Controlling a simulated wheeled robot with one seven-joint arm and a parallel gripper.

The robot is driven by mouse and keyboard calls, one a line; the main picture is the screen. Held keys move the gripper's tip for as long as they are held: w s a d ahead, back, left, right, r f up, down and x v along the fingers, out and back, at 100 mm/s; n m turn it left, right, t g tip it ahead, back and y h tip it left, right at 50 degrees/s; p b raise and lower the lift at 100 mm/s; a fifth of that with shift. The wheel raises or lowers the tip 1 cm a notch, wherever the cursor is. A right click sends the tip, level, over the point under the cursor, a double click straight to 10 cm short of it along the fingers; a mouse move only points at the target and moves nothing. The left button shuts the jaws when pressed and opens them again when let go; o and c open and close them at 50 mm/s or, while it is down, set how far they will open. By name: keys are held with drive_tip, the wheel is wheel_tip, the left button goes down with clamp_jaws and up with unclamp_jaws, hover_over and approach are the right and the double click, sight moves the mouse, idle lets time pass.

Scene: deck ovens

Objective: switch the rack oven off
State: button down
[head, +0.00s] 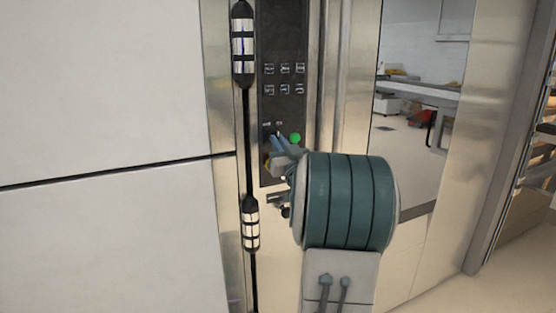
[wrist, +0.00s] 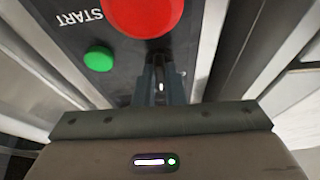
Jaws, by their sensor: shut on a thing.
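The rack oven's dark control panel (head: 284,102) stands upright in the steel front, with rows of pale symbols on it. A round green button (head: 295,138) also shows in the wrist view (wrist: 99,58), beside the word START. A large red button (wrist: 145,12) is at the top of the wrist view. My gripper (head: 279,141) is at the lower part of the panel. Its fingers (wrist: 161,82) are shut on a small dark switch knob (wrist: 160,86) with a white mark, near the red button. The fingers hide most of the knob.
A black vertical rod with striped light fittings (head: 251,224) runs left of the panel. The glass oven door (head: 415,110) is to the right, reflecting a room. A shelved rack (head: 540,150) stands at the far right. A pale wall (head: 100,90) fills the left.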

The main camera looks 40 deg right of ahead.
drive_tip(key=n+y+b, duration=0.1)
drive_tip(key=n, duration=0.1)
drive_tip(key=n+y+b, duration=0.1)
drive_tip(key=n+b, duration=0.1)
drive_tip(key=n, duration=0.1)
drive_tip(key=shift+d+f+y, duration=0.1)
drive_tip(key=shift+f+y, duration=0.05)
drive_tip(key=shift+y, duration=0.15)
drive_tip(key=shift+d+r+n+y+b, duration=0.15)
drive_tip(key=shift+n+y+b, duration=0.4)
drive_tip(key=shift+n, duration=0.5)
drive_tip(key=shift+a+r+n+y+b, duration=0.1)
drive_tip(key=shift+n+y+b, duration=0.4)
drive_tip(key=shift+n, duration=0.55)
drive_tip(key=c, duration=1.5)
unclamp_jaws()
drive_tip(key=shift+d, duration=0.1)
drive_tip(key=v, duration=1.3)
drive_tip(key=shift+s, duration=0.4)
drive_tip(key=shift+f, duration=0.1)
